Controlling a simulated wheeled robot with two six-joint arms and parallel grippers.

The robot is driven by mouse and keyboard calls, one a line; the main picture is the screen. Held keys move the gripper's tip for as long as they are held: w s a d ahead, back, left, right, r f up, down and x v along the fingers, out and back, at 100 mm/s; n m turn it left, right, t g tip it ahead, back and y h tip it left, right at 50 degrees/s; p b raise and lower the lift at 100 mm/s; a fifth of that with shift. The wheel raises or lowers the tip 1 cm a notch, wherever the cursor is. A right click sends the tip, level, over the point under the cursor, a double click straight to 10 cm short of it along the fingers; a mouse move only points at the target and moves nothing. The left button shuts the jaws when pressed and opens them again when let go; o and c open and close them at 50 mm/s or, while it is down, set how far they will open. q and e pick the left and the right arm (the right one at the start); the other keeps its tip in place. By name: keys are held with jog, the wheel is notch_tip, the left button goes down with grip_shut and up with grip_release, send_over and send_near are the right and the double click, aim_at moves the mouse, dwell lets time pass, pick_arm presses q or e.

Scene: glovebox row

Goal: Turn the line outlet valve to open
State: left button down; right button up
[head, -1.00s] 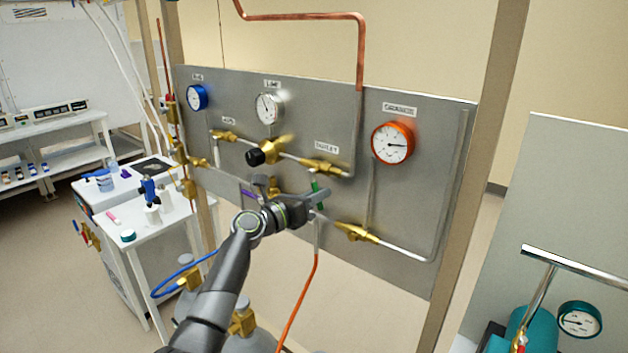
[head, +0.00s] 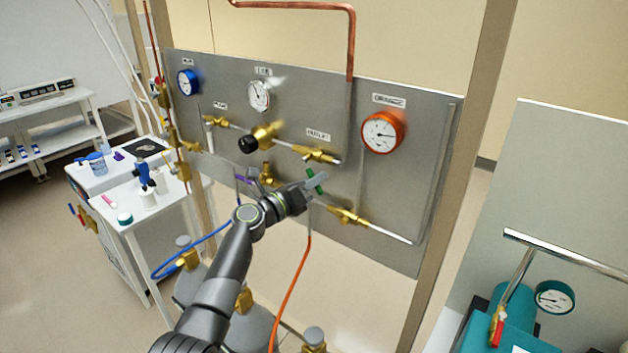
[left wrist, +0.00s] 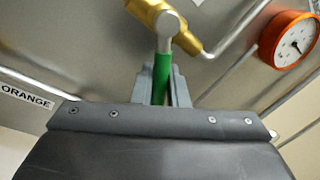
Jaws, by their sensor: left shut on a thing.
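The outlet valve (head: 317,155) is a brass body on a silver pipe, under a label that seems to read OUTLET, on the grey panel. A green-sleeved lever (head: 312,176) hangs below that valve, slightly tilted. In the left wrist view the green lever (left wrist: 162,75) runs from a silver stem under a brass valve body (left wrist: 158,15) down between my fingers. My left gripper (head: 318,184) is shut on the green lever; its fingertips hide part of it. My right gripper is not in view.
The panel carries a blue gauge (head: 188,82), a white gauge (head: 259,96), an orange gauge (head: 382,132) and a black-knobbed regulator (head: 249,145). A lower brass valve (head: 346,215) and an orange hose (head: 290,296) are close by my gripper. Free floor lies left.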

pick_arm(q)
jog(key=c, duration=1.5)
grip_release()
jog(key=shift+c, duration=0.2)
jog(key=b+v, duration=0.1)
jog(key=v, duration=1.6)
jog(key=shift+s+a+b, duration=0.2)
jog(key=shift+b, duration=0.2)
jog(key=shift+r, duration=0.1)
